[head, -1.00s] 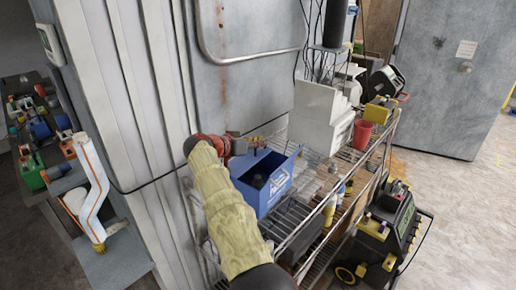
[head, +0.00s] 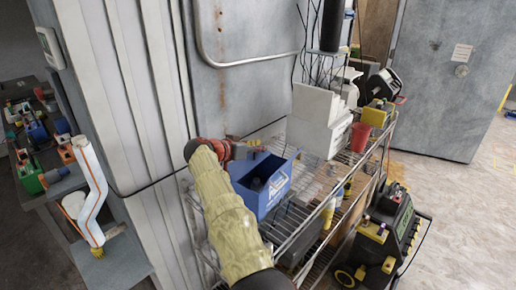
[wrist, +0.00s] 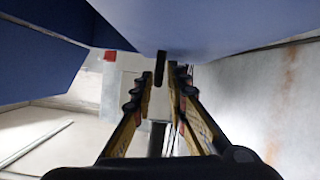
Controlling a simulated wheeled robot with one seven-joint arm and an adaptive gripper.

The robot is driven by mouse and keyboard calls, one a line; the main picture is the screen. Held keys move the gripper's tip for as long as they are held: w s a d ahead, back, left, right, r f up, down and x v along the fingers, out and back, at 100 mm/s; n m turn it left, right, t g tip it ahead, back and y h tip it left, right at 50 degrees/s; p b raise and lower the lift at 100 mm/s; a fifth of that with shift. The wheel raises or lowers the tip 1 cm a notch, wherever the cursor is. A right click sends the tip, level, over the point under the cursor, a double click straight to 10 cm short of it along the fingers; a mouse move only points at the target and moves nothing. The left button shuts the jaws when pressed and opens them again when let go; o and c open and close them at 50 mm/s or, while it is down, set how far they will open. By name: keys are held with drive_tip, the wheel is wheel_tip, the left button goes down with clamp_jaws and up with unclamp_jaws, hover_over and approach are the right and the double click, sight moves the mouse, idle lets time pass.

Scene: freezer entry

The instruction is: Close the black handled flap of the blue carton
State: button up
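The blue carton (head: 262,192) stands on the wire shelf with its top open and a dark item inside. Its blue panels fill the top of the wrist view (wrist: 220,25). A small black handle (wrist: 160,68) hangs from the panel edge there. My gripper (wrist: 161,75) is open, with one finger on each side of the handle and small gaps visible. In the head view my gripper (head: 248,150) is at the carton's far side, against the wall, and its fingertips are hard to make out.
The wire shelf (head: 335,195) also holds a white stepped block (head: 316,122) and a red cup (head: 360,137) to the right. A grey wall (head: 235,95) is close behind my gripper. A dark yellow-trimmed machine (head: 390,235) stands at lower right.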

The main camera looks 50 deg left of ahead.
wheel_tip(320, 180, up, 4)
drive_tip(key=r, duration=0.1)
hover_over(236, 170)
drive_tip(key=shift+w+f, duration=0.1)
drive_tip(key=shift+f, duration=0.15)
idle(0.4)
